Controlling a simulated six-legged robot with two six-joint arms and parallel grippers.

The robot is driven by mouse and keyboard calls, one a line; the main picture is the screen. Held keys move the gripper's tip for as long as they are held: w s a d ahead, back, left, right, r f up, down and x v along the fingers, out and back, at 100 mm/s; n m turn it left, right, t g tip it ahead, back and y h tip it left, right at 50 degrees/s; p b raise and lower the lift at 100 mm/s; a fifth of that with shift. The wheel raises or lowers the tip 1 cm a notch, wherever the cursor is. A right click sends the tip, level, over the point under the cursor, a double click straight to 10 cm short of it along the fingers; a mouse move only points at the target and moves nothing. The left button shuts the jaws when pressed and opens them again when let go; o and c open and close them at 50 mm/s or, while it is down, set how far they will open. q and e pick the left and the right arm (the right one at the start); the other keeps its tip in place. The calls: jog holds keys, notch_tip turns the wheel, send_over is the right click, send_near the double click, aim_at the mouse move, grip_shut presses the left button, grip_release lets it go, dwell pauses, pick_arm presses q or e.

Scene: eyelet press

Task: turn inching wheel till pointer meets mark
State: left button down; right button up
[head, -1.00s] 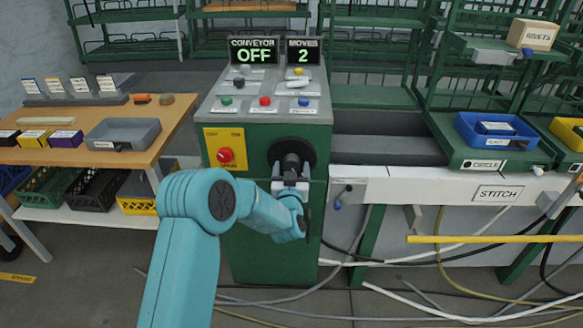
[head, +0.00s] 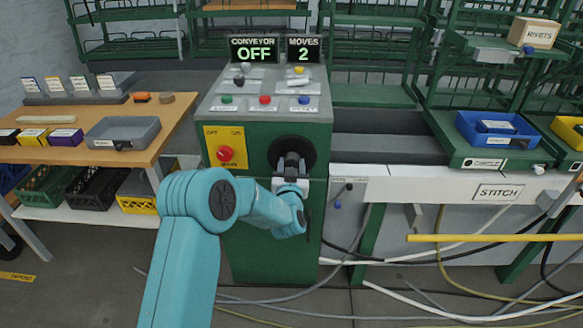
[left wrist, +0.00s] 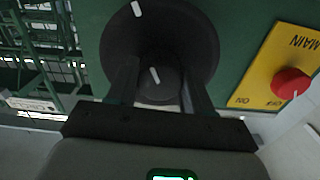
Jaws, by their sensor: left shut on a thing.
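The inching wheel (head: 277,152) is a black round disc on the front of the green press cabinet (head: 260,245), with a dark hub in its middle. My left gripper (head: 292,160) is shut on the hub. In the left wrist view the two fingers (left wrist: 158,88) stand on either side of the hub (left wrist: 163,86). A short white line (left wrist: 155,75) shows on the hub, and another white line (left wrist: 137,8) near the disc's rim. The two lines are apart and not in line. I cannot tell for sure which is the pointer. My right gripper is not in view.
A red knob (head: 225,154) on a yellow plate (head: 212,135) sits left of the wheel. Buttons line the sloped panel above. The display (head: 254,50) reads conveyor OFF, and the other display (head: 303,50) reads moves 2. Cables lie on the floor to the right.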

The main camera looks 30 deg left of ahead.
pick_arm(q)
jog(key=shift+m+b, duration=0.95)
jog(key=shift+m, duration=3.25)
jog(key=shift+c, duration=2.3)
grip_release()
jog(key=shift+s, duration=0.1)
jog(key=v, duration=1.6)
